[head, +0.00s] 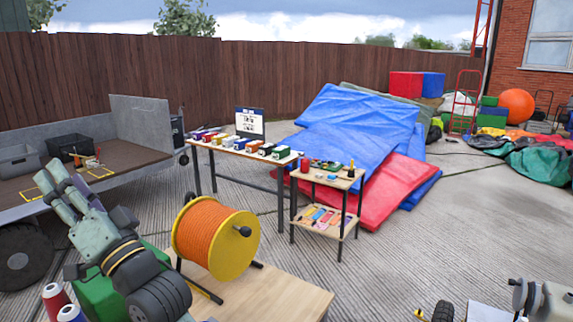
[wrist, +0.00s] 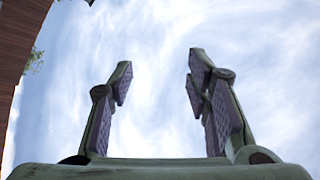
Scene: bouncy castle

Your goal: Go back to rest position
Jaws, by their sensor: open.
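My gripper (wrist: 160,70) is open in the wrist view, its two padded fingers apart with only cloudy sky between and beyond them. Nothing is held. In the head view my pale green arm stands at the lower left, in front of the trailer, its upper end raised.
A trailer (head: 124,176) stands at left. An orange cable reel (head: 213,237) is close beside my arm, near a wooden top (head: 275,292). A long table (head: 224,150) and small shelf table (head: 340,182) stand beyond.

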